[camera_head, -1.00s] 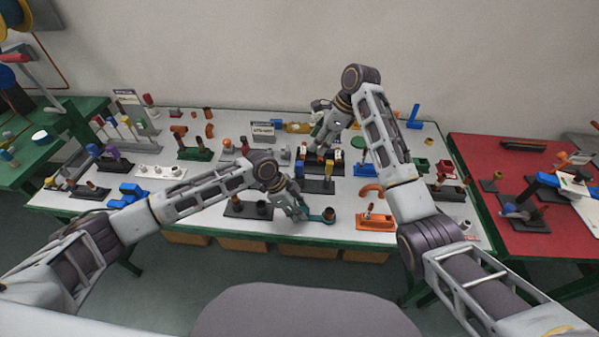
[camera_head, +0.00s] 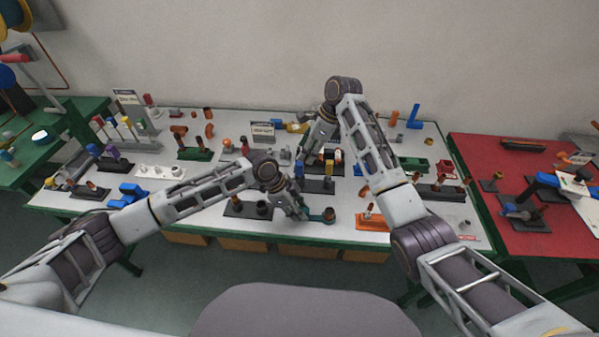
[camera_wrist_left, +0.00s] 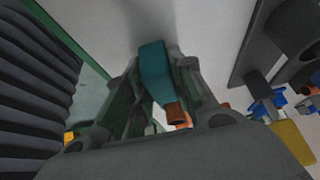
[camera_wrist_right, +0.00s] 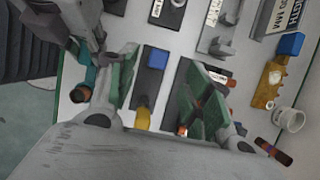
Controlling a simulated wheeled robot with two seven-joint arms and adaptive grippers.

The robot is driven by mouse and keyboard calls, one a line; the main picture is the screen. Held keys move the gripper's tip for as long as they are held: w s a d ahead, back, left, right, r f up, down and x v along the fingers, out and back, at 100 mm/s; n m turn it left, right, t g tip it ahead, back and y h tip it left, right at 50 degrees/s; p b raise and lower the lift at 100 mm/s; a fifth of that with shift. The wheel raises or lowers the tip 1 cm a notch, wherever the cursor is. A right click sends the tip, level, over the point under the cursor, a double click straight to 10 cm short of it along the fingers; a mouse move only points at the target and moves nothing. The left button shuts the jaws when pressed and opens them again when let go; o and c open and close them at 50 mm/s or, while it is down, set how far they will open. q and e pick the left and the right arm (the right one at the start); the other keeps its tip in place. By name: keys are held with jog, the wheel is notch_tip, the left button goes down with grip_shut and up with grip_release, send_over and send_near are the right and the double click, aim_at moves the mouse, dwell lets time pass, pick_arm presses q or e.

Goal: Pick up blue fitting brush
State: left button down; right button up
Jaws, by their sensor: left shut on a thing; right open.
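A blue square-topped piece, likely the blue fitting brush (camera_wrist_right: 155,58), stands in a dark rack (camera_wrist_right: 139,93) in the right wrist view. A yellow-topped piece (camera_wrist_right: 142,118) stands in the same rack, closer to the palm. My right gripper (camera_wrist_right: 162,90) is open, its green-padded fingers apart on either side of the rack. It also shows above the centre of the table in the head view (camera_head: 312,152). My left gripper (camera_wrist_left: 155,85) is shut on a teal tool with a copper-coloured end (camera_wrist_left: 154,70). The tool shows near the table's front edge in the head view (camera_head: 322,215).
An orange stand (camera_head: 372,221) is right of the teal tool. A dark stand with round parts (camera_head: 245,209) is to its left. A white sign (camera_head: 262,131) and many small fittings crowd the table. A red table (camera_head: 520,190) stands at the right.

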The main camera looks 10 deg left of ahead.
aim_at(301, 163)
jog(key=shift+x, duration=1.5)
jog(key=shift+f, duration=0.15)
jog(key=shift+x, duration=2.55)
jog(key=shift+d, duration=0.2)
jog(key=shift+c, duration=0.4)
jog(key=c, duration=0.9)
